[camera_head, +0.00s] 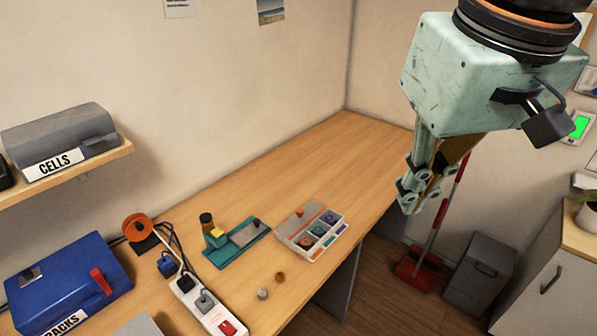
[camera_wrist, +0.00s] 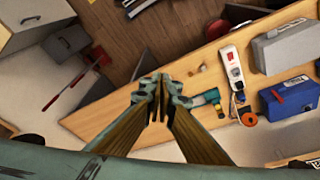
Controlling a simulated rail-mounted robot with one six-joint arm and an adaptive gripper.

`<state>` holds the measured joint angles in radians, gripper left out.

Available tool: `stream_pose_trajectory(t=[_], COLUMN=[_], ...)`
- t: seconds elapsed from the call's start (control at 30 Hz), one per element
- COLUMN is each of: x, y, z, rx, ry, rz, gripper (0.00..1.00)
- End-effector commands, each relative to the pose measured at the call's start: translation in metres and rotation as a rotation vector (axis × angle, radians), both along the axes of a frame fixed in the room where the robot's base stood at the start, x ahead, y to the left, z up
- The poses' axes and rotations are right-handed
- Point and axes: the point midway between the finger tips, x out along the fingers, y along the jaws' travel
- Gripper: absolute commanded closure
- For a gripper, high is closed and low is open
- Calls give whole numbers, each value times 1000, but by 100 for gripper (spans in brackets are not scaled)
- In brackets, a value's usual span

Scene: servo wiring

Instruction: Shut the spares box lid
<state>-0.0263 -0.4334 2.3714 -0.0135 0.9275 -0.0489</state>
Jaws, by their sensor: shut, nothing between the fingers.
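The spares box (camera_head: 327,243) is a small pale tray on the wooden table in the head view. Several compartments with small coloured parts show open on its right side. A grey panel (camera_head: 298,220), which looks like its lid, lies over or beside its left part; I cannot tell how it is joined. My gripper (camera_head: 414,203) hangs in the air to the right of the box, beyond the table's right edge in the picture, shut and empty. In the wrist view my gripper (camera_wrist: 158,90) has its fingers together, and I cannot make out the box there.
A teal fixture (camera_head: 237,244) stands left of the box, with two small round pieces (camera_head: 271,286) in front. A power strip (camera_head: 208,306), orange reel (camera_head: 137,227) and blue case (camera_head: 68,280) are further left. The table's far end is clear.

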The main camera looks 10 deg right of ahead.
Motion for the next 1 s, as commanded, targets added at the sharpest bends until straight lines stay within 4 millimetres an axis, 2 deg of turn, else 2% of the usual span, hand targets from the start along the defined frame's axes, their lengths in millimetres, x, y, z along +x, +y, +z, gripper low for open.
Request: stream_pose_trajectory(t=[0.5,1.0], x=[85,166], y=[11,26], z=[11,3], rx=[-30,-56], ry=[64,127], rz=[86,167], gripper=[100,100])
